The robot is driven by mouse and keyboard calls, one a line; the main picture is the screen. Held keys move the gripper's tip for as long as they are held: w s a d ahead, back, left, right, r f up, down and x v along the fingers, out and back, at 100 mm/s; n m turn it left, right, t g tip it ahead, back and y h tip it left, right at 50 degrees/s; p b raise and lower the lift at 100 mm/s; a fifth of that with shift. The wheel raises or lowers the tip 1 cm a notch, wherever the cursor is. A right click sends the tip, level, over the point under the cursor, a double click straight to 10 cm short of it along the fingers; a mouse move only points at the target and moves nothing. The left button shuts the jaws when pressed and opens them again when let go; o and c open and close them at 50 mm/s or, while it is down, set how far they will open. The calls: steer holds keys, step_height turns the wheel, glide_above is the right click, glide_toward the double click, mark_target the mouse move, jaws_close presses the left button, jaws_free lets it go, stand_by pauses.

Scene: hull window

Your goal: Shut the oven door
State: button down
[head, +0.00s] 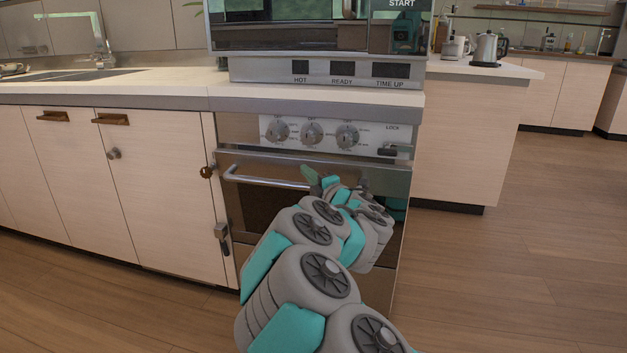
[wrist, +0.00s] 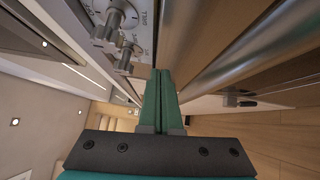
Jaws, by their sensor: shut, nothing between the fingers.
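The oven door (head: 262,207) is in the middle of the head view, below the row of knobs, with a dark window and a silver bar handle (head: 262,181). It looks closed or nearly so; I cannot tell if a small gap is left at its top. My gripper (head: 312,176) is at the upper part of the door, by the handle, and my arm covers the door's right part. In the wrist view my gripper (wrist: 159,72) has its two green fingers together and empty, beside the metal handle bar (wrist: 235,52). Contact with the door cannot be made out.
The knob panel (head: 325,133) is just above the door, with a lock lever (head: 396,150) at its right. A microwave-like unit (head: 318,69) stands above. Cabinets (head: 150,185) with a counter flank the oven on the left. Wooden floor (head: 500,270) is clear to the right.

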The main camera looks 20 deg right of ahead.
steer(key=shift+w+d+r, duration=0.2)
steer(key=shift+w+d, duration=0.75)
steer(key=shift+w, duration=0.15)
